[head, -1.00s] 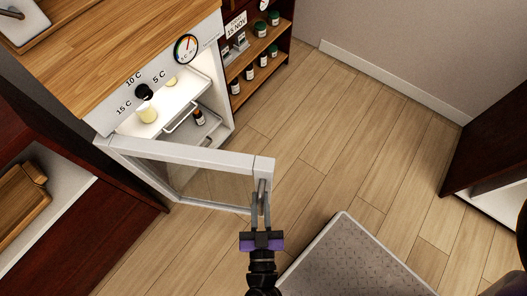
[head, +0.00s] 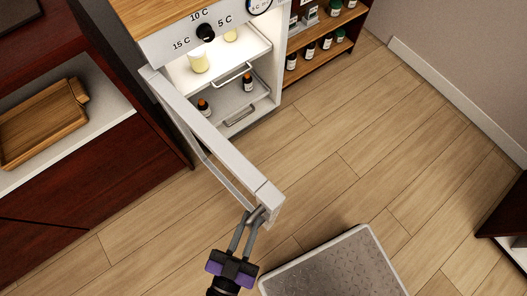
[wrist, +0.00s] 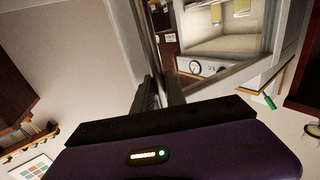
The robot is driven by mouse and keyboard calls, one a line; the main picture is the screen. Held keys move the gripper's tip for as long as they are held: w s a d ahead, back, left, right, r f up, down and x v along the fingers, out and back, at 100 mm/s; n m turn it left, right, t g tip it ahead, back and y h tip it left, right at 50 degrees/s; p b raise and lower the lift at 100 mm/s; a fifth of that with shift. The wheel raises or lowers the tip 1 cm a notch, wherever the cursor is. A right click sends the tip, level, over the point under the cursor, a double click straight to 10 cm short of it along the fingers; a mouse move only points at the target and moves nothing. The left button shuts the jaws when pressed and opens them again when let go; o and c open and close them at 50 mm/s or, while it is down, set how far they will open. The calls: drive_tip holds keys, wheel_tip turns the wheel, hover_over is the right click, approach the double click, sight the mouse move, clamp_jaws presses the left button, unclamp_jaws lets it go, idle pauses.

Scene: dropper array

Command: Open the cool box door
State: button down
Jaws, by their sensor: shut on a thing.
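The cool box (head: 185,47) stands at the upper left of the head view, with its lit inside showing. Its white-framed glass door (head: 222,148) is swung wide out from the left side into the room. My gripper (head: 257,217) is shut on the door handle (head: 267,208) at the door's free end. In the wrist view the gripper's fingers (wrist: 158,92) reach up to the door frame (wrist: 240,75); the grip itself is partly hidden there. Inside the box are a pale jar (head: 198,62) and small brown bottles (head: 204,107) on pull-out shelves.
A grey textured platform (head: 335,266) stands on the floor right of my gripper. A dark red cabinet with a wooden tray (head: 43,122) is at the left. A shelf of jars (head: 325,42) stands beside the box. Wood floor (head: 350,150) is clear at the centre right.

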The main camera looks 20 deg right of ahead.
drive_tip(key=shift+w+a+r, duration=0.1)
drive_tip(key=shift+a+r, duration=0.05)
drive_tip(key=shift+a, duration=0.65)
drive_tip(key=c, duration=1.4)
unclamp_jaws()
drive_tip(key=shift+o, duration=0.2)
drive_tip(key=b+v, duration=0.1)
drive_tip(key=v, duration=0.6)
drive_tip(key=shift+s+a, duration=0.25)
drive_tip(key=shift+s, duration=0.1)
